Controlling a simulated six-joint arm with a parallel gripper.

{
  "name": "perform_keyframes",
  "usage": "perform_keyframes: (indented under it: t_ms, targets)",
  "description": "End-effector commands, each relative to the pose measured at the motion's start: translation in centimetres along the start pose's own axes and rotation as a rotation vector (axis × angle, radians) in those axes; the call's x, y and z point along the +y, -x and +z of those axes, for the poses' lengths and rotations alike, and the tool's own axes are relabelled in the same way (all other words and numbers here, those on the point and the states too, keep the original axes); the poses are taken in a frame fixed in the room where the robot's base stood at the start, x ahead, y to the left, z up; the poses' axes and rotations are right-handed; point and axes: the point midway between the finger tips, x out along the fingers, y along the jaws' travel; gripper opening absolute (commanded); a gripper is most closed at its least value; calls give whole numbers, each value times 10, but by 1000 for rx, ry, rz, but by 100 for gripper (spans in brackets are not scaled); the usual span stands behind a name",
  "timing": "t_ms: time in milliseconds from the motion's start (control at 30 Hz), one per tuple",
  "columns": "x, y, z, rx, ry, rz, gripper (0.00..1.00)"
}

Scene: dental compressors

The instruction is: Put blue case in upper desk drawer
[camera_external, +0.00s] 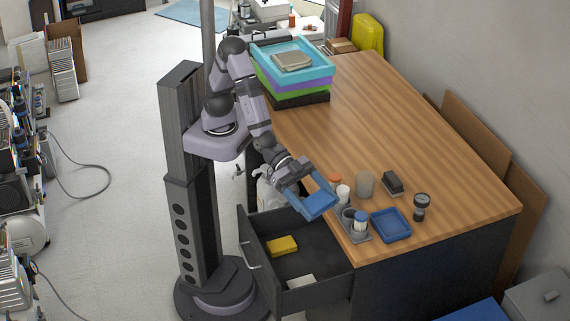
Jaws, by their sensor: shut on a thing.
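A blue case (320,203) is held by my gripper (309,198), which is shut on it. The case is tilted and hangs above the back right part of the open upper desk drawer (314,241), close to the desk's edge. The drawer is dark and pulled out from the desk (390,110). A yellow item (282,246) and a whitish item (301,282) lie inside it, with bare floor between and beside them. The gap between the case and the drawer floor is hard to judge.
On the desk near the drawer stand a grey holder (358,236) with containers, a blue tray (391,225), a translucent cup (365,184), an orange-capped bottle (335,181) and a dark gauge (421,205). Stacked coloured trays (292,70) are at the far end. The desk's middle is clear.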

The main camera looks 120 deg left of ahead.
Motion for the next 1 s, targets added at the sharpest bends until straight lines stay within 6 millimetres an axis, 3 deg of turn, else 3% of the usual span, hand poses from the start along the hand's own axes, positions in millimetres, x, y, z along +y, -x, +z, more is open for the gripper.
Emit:
perform_keyframes:
  t_ms: [133,267,367,567,1000]
  targets:
    - [-11,-2,-3,3,4,-10,37]
    - [-37,-6,-8,4,14,-34,37]
    - [-70,-8,-12,4,24,-60,37]
    - [-155,-5,-19,4,48,-121,37]
    - [-306,39,-4,2,86,-209,37]
